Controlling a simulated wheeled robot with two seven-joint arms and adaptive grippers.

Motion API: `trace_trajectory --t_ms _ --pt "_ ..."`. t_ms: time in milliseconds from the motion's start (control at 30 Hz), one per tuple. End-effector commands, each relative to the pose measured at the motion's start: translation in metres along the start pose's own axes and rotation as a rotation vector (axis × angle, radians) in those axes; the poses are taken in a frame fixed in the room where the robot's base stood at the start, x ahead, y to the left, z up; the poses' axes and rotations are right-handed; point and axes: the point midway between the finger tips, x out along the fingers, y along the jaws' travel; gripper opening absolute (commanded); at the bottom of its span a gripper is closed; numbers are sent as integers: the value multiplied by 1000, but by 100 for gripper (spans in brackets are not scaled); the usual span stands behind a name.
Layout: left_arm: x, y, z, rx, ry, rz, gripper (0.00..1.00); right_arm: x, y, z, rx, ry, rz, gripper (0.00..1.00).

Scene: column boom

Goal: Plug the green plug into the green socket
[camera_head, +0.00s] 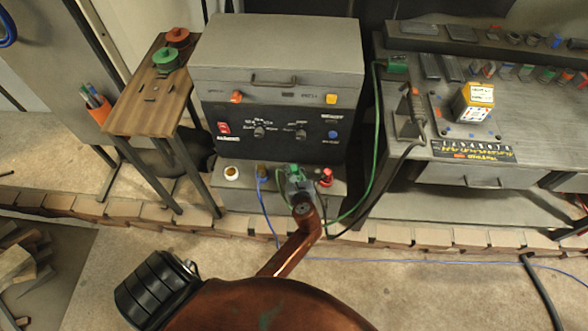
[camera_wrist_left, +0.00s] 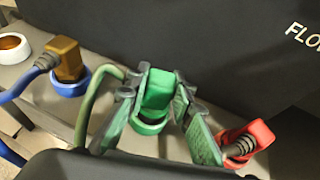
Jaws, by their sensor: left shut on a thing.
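The green plug (camera_wrist_left: 158,88) is held between the two fingers of my left gripper (camera_wrist_left: 160,100). In the head view my left gripper (camera_head: 299,184) is over the row of sockets on the low grey box, with a bit of the green plug (camera_head: 294,170) showing. The green socket (camera_wrist_left: 148,126) shows as a green ring just under the plug. The plug's lower end is at this ring; I cannot tell whether it is seated or how deep. The green cable (camera_wrist_left: 90,100) bends down to the left of the gripper. My right gripper is out of view.
A brown plug (camera_wrist_left: 67,58) sits in a blue socket (camera_wrist_left: 68,84) on the left; a red plug (camera_wrist_left: 247,141) is close to the right finger. A white socket (camera_head: 232,173) is at the far left. The dark machine (camera_head: 275,130) rises right behind. A workbench (camera_head: 470,150) stands right.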

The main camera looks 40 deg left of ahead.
Motion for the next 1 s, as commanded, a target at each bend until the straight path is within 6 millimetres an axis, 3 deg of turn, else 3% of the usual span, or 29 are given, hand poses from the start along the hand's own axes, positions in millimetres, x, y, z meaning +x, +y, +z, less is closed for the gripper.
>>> trace_trajectory --t_ms 300,1000 --pt "-1 0 2 0 -2 -1 0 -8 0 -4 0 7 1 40" --pt "2 0 -6 0 -1 0 0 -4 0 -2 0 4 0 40"
